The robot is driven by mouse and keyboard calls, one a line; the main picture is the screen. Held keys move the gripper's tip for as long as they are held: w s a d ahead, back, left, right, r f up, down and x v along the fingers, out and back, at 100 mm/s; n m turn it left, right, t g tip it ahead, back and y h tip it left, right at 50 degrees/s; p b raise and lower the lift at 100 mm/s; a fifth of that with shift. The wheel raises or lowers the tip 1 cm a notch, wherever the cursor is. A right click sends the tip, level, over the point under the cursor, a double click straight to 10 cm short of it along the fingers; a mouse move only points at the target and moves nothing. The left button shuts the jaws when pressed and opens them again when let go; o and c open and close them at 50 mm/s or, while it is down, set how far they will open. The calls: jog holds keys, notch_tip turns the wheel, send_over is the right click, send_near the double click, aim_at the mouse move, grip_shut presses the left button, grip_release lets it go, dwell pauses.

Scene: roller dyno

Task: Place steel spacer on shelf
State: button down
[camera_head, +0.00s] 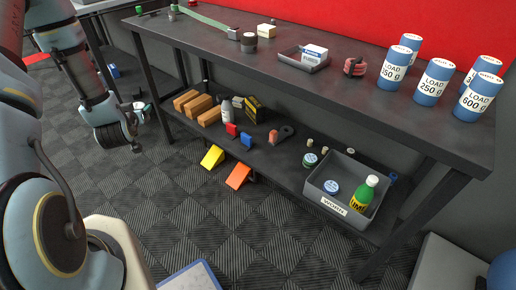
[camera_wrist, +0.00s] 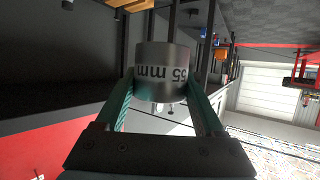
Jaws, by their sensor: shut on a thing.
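A grey steel spacer (camera_wrist: 162,57), a short cylinder whose marking reads about "55 mm" upside down, is between the green fingers of my gripper (camera_wrist: 161,82) in the wrist view. The fingers are shut on its sides. The spacer is too small there to make out clearly. The lower shelf (camera_head: 283,166) of the dark workbench runs under the benchtop, right of my gripper.
On the shelf are wooden blocks (camera_head: 193,104), a white bottle (camera_head: 227,112), small boxes and a grey bin (camera_head: 317,192) with a green-capped bottle (camera_head: 362,193). Bare shelf shows left of the bin. Load canisters (camera_head: 434,82) stand on the benchtop. A bench leg (camera_head: 146,70) is near my gripper.

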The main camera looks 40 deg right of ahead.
jog(key=s+d+f+m+g+h+b, duration=0.1)
jog(key=d+f+m+h+b, duration=0.1)
jog(key=d+f+b, duration=0.4)
jog(key=s+d+f+m+g+h+b, duration=0.1)
jog(key=d+f+b, duration=0.15)
jog(key=d, duration=0.55)
jog(key=m+g+h+b, duration=0.5)
jog(key=m+g+b, duration=0.25)
jog(key=b, duration=1.95)
send_over(281, 163)
notch_tip(281, 163, down, 14)
jog(key=r, duration=0.1)
jog(key=shift+t, duration=0.25)
notch_tip(281, 163, down, 10)
jog(key=b, duration=0.5)
jog(key=shift+a+r, duration=0.15)
jog(key=shift+r, duration=0.15)
grip_release()
jog(key=shift+f, duration=0.2)
